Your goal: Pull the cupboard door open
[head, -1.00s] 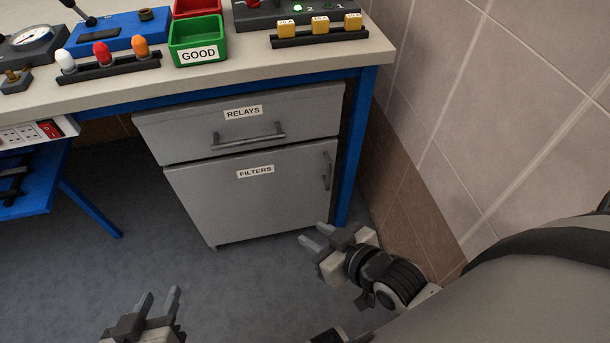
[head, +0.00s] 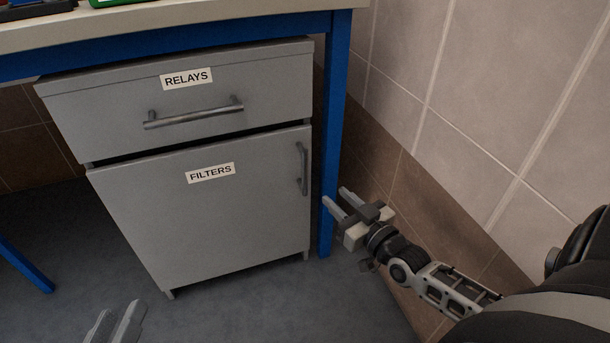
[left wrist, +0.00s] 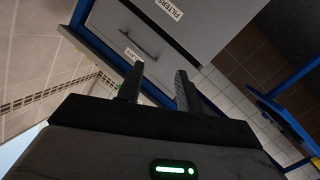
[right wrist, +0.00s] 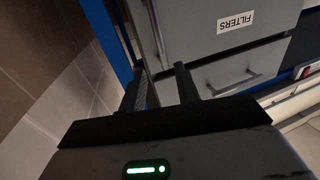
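The grey cupboard door (head: 215,222), labelled FILTERS, is shut below the RELAYS drawer (head: 260,80). Its vertical bar handle (head: 302,169) is near the door's upper right edge. My right gripper (head: 336,200) is open and empty, to the right of the handle and a little below it, in front of the blue table leg. In the right wrist view the handle (right wrist: 157,35) shows just beyond the open fingers (right wrist: 158,88). My left gripper (head: 115,322) is open and empty at the bottom left, in front of the cupboard; its fingers also show in the left wrist view (left wrist: 158,85).
The blue table leg (head: 334,130) stands close to the cupboard's right side, with the tiled wall (head: 450,130) beyond it. The drawer handle (head: 194,113) sticks out above the door. The grey floor in front of the cupboard is clear.

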